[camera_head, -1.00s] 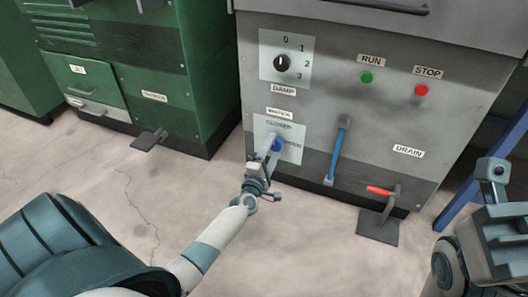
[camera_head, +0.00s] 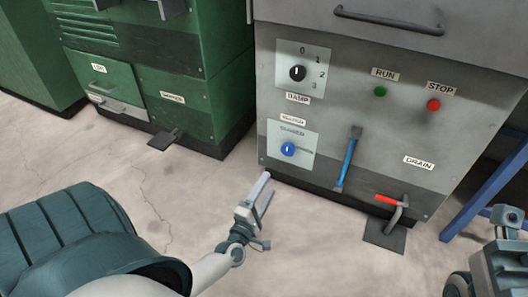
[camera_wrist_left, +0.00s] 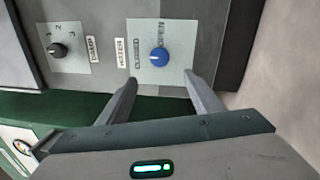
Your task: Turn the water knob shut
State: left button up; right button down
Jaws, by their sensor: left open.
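The blue water knob (camera_head: 288,149) sits on a pale plate (camera_head: 304,163) low on the grey machine's front. Its white mark looks upright in the head view, towards the CLOSED label (camera_head: 291,132). My left gripper (camera_head: 262,188) is open and empty, below and in front of the knob, apart from it. In the left wrist view the knob (camera_wrist_left: 159,57) shows uncovered beyond the two spread fingers (camera_wrist_left: 160,84). My right gripper (camera_head: 506,228) shows partly at the right edge; its jaws cannot be made out.
Above the plate is a black DAMP dial (camera_head: 297,73). To the right are a blue lever (camera_head: 347,160), a red-handled DRAIN lever (camera_head: 390,200), and green (camera_head: 380,92) and red (camera_head: 433,105) buttons. A green machine (camera_head: 165,80) stands left.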

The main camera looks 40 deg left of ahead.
pick_arm(q)
jog(key=shift+v, duration=0.75)
